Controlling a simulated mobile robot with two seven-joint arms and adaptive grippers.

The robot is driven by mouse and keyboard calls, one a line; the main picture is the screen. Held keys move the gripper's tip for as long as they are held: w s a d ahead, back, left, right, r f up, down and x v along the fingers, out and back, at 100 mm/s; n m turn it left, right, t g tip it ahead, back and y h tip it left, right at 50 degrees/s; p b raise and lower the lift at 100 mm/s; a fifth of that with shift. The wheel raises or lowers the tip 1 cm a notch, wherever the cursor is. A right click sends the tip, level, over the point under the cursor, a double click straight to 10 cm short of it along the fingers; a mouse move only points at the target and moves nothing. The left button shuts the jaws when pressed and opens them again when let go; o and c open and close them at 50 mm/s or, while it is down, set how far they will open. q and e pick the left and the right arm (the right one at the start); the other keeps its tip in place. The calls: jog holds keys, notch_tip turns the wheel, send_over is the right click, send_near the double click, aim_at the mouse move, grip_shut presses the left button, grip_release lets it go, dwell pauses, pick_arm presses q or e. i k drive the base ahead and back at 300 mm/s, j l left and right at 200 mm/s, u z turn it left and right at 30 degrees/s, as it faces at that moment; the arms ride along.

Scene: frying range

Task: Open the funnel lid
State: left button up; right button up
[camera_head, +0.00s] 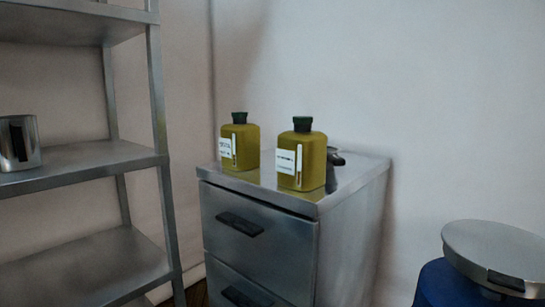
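A round grey metal lid (497,252) with a black handle (506,281) at its front edge is at the lower right. It lies over a blue drum (442,288), whose lower part is cut off by the picture's bottom edge. The lid looks down and covers the drum's top; any funnel under it is hidden. Neither of my grippers is in view.
A metal drawer cabinet (262,251) stands in the middle with two yellow-green bottles (239,150) (302,157) and a dark object (335,157) on top. A metal shelf rack (80,165) at left holds a metal container (19,142). A bare wall is behind.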

aim_at(512, 257)
jog(key=l+z, duration=0.25)
jog(key=z, duration=0.25)
jog(key=l+z, duration=0.2)
jog(key=z, duration=0.3)
jog(key=i+j, duration=0.05)
